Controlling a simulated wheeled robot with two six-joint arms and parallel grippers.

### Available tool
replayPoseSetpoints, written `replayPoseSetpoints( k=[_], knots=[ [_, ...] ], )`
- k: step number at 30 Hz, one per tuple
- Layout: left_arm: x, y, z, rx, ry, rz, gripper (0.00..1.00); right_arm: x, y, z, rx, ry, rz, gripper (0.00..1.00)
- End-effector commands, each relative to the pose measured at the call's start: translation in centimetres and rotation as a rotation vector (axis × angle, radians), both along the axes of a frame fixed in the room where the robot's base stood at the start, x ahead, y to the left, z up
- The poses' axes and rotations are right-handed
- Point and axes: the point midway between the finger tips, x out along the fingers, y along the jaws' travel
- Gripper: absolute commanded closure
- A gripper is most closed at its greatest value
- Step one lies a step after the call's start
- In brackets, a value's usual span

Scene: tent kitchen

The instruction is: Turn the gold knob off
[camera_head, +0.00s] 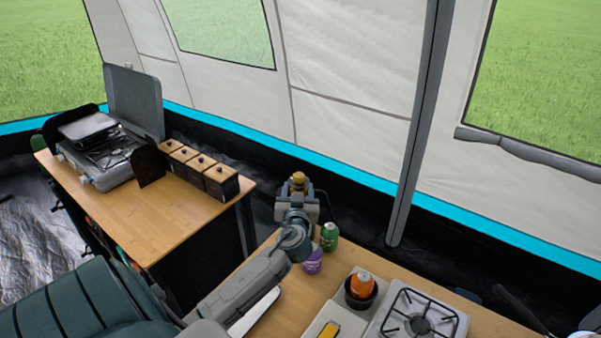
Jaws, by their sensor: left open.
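A small gold-coloured part (298,177), which looks like the gold knob, shows at the end of my left arm, beyond the front table's back edge. My left gripper (297,190) is open right at this part, with its jaws seen from behind. The gripper and wrist hide what the gold part is fixed to. I cannot tell whether the fingers touch it or which way it is turned. My right gripper is out of view.
A green can (329,236) and a purple cup (313,261) stand close beside my left wrist. Another table (165,218) holds an open-lidded stove (100,157) and several wood-topped containers (220,183).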

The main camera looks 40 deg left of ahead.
Motion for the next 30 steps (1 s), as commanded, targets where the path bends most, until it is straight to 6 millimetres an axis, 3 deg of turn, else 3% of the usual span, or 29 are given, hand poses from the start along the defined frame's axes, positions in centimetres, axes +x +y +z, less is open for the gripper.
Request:
replayPoseSetpoints(
  k=[1,9,22,23,29,30],
  knots=[
    [0.8,0.8,0.6,0.003,0.001,0.001,0.48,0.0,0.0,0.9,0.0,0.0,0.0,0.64],
    [3.8,3.2,0.3,0.001,0.0,0.0,0.48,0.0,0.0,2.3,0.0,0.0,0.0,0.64],
    [4.6,3.9,0.0,0.001,0.001,-0.001,0.48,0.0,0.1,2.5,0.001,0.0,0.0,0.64],
    [4.6,3.9,0.0,0.001,0.001,-0.001,0.5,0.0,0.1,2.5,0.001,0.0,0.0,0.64],
    [4.6,3.9,0.0,0.001,0.001,0.0,0.89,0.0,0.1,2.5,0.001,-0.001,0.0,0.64],
    [4.6,3.9,0.0,0.001,0.001,0.0,0.91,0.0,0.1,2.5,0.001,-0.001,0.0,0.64]
  ],
)
